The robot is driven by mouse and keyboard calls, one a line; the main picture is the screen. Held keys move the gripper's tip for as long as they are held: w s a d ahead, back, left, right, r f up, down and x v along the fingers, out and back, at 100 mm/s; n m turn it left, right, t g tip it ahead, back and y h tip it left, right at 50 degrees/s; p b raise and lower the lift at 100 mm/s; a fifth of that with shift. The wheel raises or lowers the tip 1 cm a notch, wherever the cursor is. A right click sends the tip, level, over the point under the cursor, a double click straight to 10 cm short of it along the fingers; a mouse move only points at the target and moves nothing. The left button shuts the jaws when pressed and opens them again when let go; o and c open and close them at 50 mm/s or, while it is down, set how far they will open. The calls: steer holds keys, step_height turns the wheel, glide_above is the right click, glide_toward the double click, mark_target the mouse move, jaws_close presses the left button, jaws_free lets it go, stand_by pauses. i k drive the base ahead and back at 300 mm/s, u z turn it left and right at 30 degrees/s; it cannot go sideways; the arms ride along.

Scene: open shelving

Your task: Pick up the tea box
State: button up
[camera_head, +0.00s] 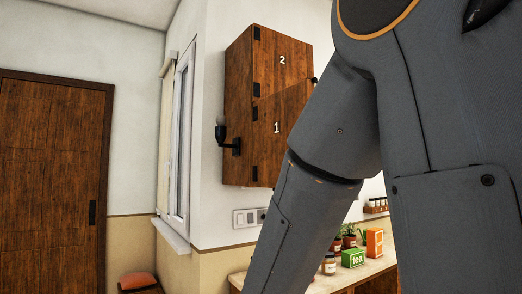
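A green box marked "tea" (353,258) stands upright on the counter at the lower right of the head view. It is just right of my arm, which crosses the picture in front of the counter. An orange box (375,242) stands behind it and to the right, apart from or close against it; I cannot tell which. My gripper is outside the picture, below the lower edge or hidden by the arm.
A small jar (330,264) stands left of the tea box, with potted plants (349,236) behind. A wall cabinet (241,120) numbered 1 and 2 hangs above. A stool with an orange seat (138,281) stands at lower left, near a wooden door (50,180).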

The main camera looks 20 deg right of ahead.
mark_target(353, 257)
steer(key=z, duration=0.05)
steer(key=k, duration=0.5)
steer(key=z, duration=1.1)
steer(key=i, duration=1.3)
steer(key=z, duration=0.5)
steer(key=i, duration=1.45)
steer(key=z, duration=0.35)
